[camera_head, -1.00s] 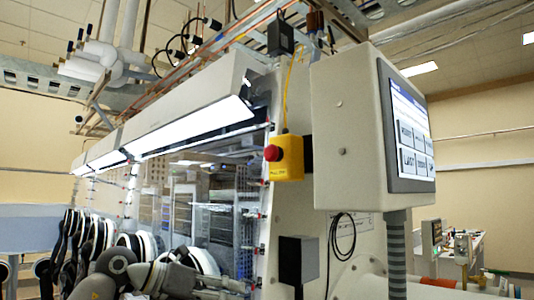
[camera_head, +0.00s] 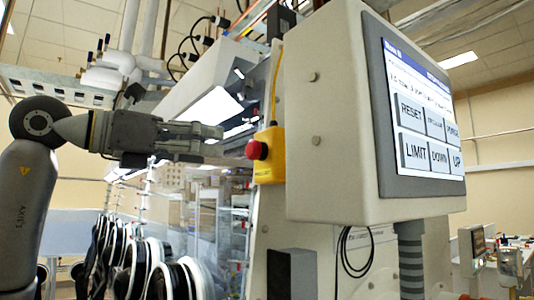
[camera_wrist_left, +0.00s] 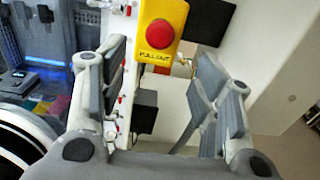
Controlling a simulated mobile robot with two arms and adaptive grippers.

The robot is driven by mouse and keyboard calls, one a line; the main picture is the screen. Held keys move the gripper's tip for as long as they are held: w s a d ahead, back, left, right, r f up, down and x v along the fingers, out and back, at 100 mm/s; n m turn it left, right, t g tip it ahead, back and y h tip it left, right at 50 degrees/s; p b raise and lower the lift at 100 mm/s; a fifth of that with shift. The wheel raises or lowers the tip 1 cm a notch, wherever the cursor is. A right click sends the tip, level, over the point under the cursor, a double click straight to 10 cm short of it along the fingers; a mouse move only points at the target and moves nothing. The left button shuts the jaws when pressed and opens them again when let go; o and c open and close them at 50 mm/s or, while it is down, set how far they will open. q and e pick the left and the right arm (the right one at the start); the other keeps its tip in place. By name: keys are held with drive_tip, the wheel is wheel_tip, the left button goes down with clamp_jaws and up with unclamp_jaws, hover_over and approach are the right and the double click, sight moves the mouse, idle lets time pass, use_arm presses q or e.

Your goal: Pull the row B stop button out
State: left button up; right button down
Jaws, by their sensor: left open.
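The row B stop button is a red knob (camera_head: 257,150) on a yellow box (camera_head: 270,156) fixed to the side of the glovebox end. In the left wrist view the red button (camera_wrist_left: 160,34) faces the camera, with "PULL OUT" printed below it on the yellow box (camera_wrist_left: 165,15). My left gripper (camera_head: 214,139) reaches in from the left at about the button's height, apart from it. In the left wrist view my left gripper (camera_wrist_left: 163,88) has its fingers spread wide, nothing between them, with the button above and beyond them. My right gripper is not in view.
A control box with a touchscreen (camera_head: 420,105) juts out just right of the yellow box. A dark box (camera_head: 291,273) sits below it. Glovebox ports with black and white rings (camera_head: 135,265) line the lower left. A yellow cable (camera_head: 276,85) runs up from the button box.

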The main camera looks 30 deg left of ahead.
sight(249, 150)
use_arm(q)
drive_tip(key=x, duration=0.1)
drive_tip(key=p+x, duration=0.1)
drive_tip(key=x, duration=0.2)
drive_tip(key=shift+w+r+p, duration=0.15)
drive_tip(key=shift+r+p, duration=0.2)
drive_tip(key=shift+p, duration=0.05)
drive_tip(key=p+x, duration=0.1)
drive_tip(key=x, duration=0.3)
drive_tip(key=shift+w+d, duration=0.1)
drive_tip(key=shift+w, duration=0.15)
drive_tip(key=shift+w+d+f, duration=0.1)
drive_tip(key=shift+w+d, duration=0.05)
drive_tip(key=shift+w, duration=0.2)
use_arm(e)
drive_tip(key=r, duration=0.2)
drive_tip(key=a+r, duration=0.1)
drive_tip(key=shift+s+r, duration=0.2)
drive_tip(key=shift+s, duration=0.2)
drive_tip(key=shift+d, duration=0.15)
